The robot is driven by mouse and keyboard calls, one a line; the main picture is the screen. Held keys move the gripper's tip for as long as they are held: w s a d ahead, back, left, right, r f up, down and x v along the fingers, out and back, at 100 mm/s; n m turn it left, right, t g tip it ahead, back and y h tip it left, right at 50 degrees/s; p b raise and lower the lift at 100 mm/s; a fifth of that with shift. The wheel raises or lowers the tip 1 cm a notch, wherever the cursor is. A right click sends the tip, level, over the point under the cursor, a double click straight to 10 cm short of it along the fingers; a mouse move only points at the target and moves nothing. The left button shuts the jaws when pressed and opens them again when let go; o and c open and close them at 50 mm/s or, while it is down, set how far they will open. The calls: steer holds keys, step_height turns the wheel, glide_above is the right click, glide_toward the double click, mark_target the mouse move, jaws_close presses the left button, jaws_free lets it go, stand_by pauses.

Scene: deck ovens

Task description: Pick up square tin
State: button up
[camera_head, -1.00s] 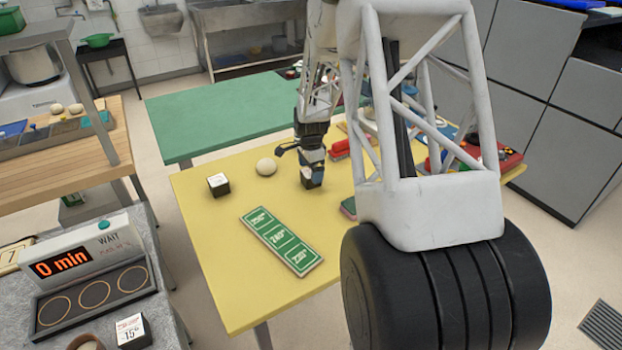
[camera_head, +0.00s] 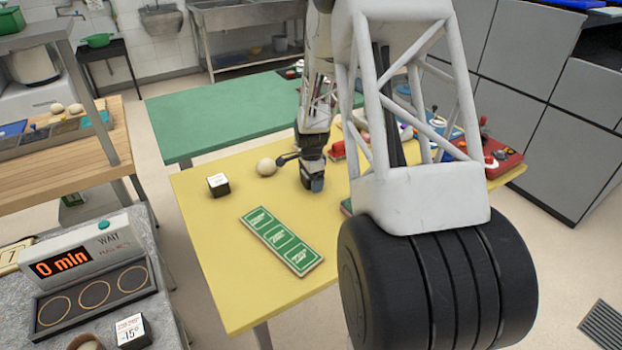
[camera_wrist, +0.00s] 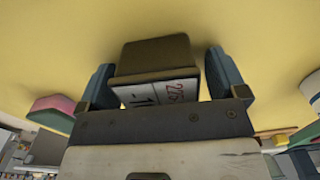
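No thing in view is clearly recognisable as a square tin. A small block (camera_wrist: 155,55) with a dark brownish top and white printed sides lies between my fingers in the wrist view. My gripper (camera_wrist: 160,75) is open around it, with a blue finger on each side and a narrow gap visible at the right finger. In the head view, my gripper (camera_head: 312,184) points down close above the yellow table (camera_head: 225,275). It largely hides the block there.
A pale ball (camera_head: 266,167) and a black-and-white cube (camera_head: 218,185) stand left of my gripper. A green three-panel board (camera_head: 281,241) lies nearer the front. Red items (camera_head: 492,155) and other things crowd the right side. The table's front left is clear.

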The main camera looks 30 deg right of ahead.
steer(key=c, duration=1)
steer(key=shift+r, duration=0.2)
steer(key=shift+r, duration=0.45)
steer(key=shift+s+a+r, duration=0.1)
steer(key=shift+s+r, duration=0.05)
steer(key=shift+r, duration=0.45)
steer(key=shift+s+r, duration=0.15)
steer(key=shift+r, duration=0.45)
steer(key=s+a, duration=0.2)
steer(key=s, duration=0.2)
steer(key=s+a+r, duration=0.1)
steer(key=s, duration=0.4)
steer(key=s+a, duration=0.2)
steer(key=s, duration=0.3)
steer(key=shift+s+a+r, duration=0.15)
steer(key=shift+a, duration=0.15)
